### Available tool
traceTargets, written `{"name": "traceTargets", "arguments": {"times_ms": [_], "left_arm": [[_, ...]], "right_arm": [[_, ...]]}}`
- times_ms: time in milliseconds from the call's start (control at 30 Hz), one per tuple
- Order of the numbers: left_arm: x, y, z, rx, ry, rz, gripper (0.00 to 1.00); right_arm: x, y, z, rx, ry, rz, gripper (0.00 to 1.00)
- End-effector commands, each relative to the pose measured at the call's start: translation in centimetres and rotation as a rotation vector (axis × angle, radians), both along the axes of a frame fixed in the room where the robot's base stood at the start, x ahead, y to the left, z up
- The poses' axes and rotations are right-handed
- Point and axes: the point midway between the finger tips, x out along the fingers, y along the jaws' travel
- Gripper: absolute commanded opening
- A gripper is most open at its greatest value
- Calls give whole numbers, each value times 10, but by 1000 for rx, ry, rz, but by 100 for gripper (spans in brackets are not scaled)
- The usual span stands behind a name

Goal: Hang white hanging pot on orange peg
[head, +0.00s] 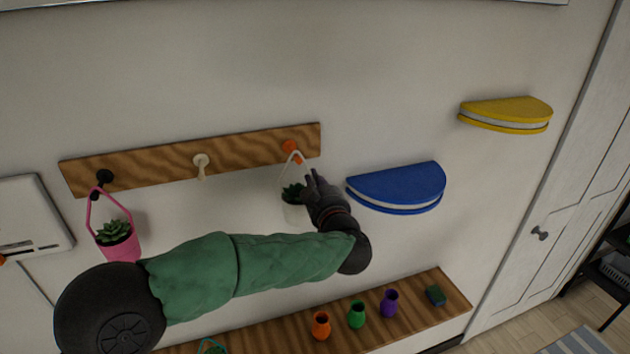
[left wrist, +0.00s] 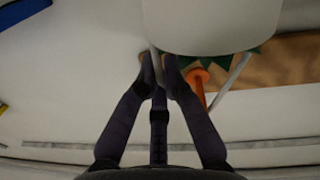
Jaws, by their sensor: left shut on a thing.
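The white hanging pot (head: 294,213) holds a green plant and is below the right end of the wooden peg board. My left gripper (head: 311,183) is shut on one side of its white handle (head: 285,169). The top of the handle is at the orange peg (head: 289,146), and the peg's tip shows just inside the loop. I cannot tell whether the handle rests on the peg. In the left wrist view the fingers (left wrist: 162,62) close on a handle strand beside the pot (left wrist: 210,25), and the orange peg (left wrist: 196,88) shows between the strands. My right gripper is not in view.
A pink pot (head: 121,246) hangs on the black peg (head: 105,177) at left. The cream peg (head: 201,162) is bare. A blue shelf (head: 398,187) is close right of my gripper, a yellow one (head: 508,112) higher. A wooden ledge (head: 274,333) below carries small vases.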

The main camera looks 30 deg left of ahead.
Motion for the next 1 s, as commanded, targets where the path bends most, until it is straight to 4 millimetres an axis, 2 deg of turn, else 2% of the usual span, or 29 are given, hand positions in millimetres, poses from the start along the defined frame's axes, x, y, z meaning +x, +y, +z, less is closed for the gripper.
{"name": "traceTargets", "arguments": {"times_ms": [367,400,500,833,1000], "left_arm": [[0,-1,-4,-3,8,-1,0],[0,-1,-5,-3,8,-1,12],[0,-1,-4,-2,8,-2,37],[0,-1,-4,-2,6,-2,37],[-9,-12,-2,-3,4,-4,37]], "right_arm": [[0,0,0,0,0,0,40],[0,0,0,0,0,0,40],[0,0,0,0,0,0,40],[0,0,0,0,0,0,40],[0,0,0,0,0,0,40]]}}
